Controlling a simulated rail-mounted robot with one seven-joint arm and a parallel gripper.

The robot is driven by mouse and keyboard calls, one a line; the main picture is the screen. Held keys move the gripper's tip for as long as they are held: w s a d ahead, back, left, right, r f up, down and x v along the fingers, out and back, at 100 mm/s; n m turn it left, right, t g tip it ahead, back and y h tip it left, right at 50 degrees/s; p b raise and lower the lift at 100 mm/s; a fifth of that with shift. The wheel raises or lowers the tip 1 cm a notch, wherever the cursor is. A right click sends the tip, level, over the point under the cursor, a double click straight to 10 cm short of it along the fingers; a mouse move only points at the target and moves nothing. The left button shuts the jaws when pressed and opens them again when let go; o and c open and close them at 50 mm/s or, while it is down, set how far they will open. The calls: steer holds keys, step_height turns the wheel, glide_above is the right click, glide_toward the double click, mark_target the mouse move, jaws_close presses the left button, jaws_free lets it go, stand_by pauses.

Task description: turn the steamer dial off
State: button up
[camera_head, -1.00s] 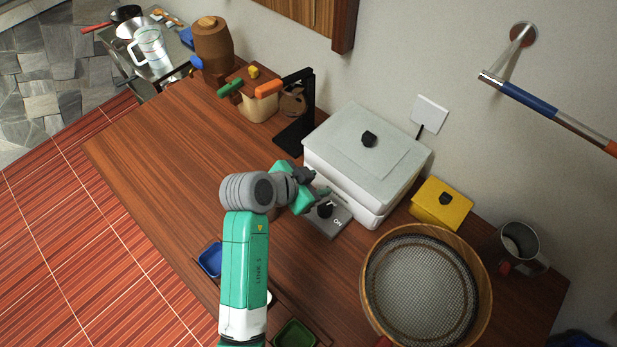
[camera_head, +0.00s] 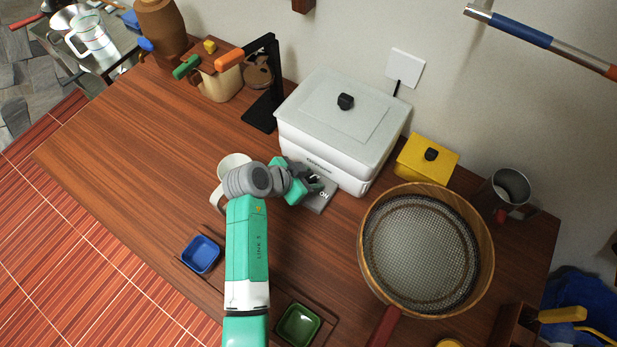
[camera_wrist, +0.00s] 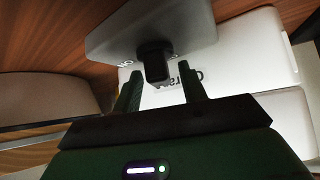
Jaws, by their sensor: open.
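The steamer (camera_head: 335,140) is a white box with a grey lid and a black lid knob, standing against the wall. Its grey control panel (camera_head: 321,196) juts out low at the front. In the wrist view the panel (camera_wrist: 150,28) carries a black dial (camera_wrist: 154,60). My gripper (camera_wrist: 160,82) is open, with one finger on each side of the dial's end. I cannot tell whether the fingers touch the dial. In the head view my gripper (camera_head: 312,184) is at the panel and hides the dial. An "ON" marking shows on the panel; the dial's setting is unclear.
A white mug (camera_head: 233,164) stands just behind my wrist. A round sieve (camera_head: 425,250) and a yellow box (camera_head: 426,158) stand to the right. A black stand (camera_head: 268,85) is at the left. Blue (camera_head: 201,254) and green (camera_head: 298,324) dishes lie in front.

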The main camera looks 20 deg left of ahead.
jaws_close()
steer(key=shift+s+d+r+n+y+p, duration=0.1)
steer(key=shift+r+n+y+p, duration=0.3)
steer(key=shift+p, duration=0.55)
steer(key=shift+n+t+y+p, duration=0.4)
steer(key=shift+n+p, duration=0.35)
steer(key=shift+n, duration=0.05)
steer(key=shift+f+n+y+p, duration=0.4)
steer(key=shift+n+y+p, duration=0.15)
steer(key=shift+n+y, duration=0.45)
jaws_free()
